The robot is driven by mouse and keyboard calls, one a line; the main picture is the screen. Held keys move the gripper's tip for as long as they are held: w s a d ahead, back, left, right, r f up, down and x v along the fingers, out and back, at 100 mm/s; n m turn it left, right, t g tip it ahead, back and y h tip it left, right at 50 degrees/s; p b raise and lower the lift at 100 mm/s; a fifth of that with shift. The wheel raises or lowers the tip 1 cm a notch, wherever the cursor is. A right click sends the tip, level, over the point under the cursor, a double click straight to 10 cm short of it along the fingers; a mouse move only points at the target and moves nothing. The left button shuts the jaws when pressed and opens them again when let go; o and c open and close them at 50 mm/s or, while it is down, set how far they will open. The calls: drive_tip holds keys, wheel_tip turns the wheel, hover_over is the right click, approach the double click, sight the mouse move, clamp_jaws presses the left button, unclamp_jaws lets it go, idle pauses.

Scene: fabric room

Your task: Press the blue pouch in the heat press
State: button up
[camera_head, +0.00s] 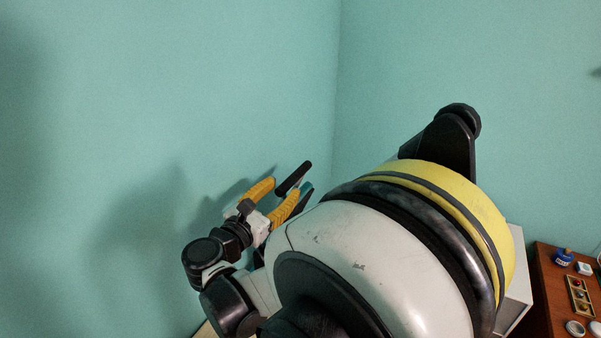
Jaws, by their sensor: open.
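My gripper (284,187) has two yellow fingers, spread apart, pointing up and to the right in front of the teal wall. A black bar-shaped handle (294,178) shows at the fingertips and partly between them in the picture. It may belong to the heat press; I cannot tell whether the fingers touch it. No press body can be made out, as my large white and yellow arm covers the middle of the view. The blue pouch is not visible.
A brown wooden table (543,301) at the lower right holds a blue bottle (563,257), a small white container (584,268) and a compartment tray (569,281). A white boxy thing (517,285) shows beside my arm. Teal walls meet in a corner behind.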

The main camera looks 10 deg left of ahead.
sight(298, 175)
drive_tip(key=b+x, duration=0.1)
drive_tip(key=x, duration=0.6)
drive_tip(key=shift+w+d, duration=0.15)
drive_tip(key=shift+w, duration=0.25)
clamp_jaws()
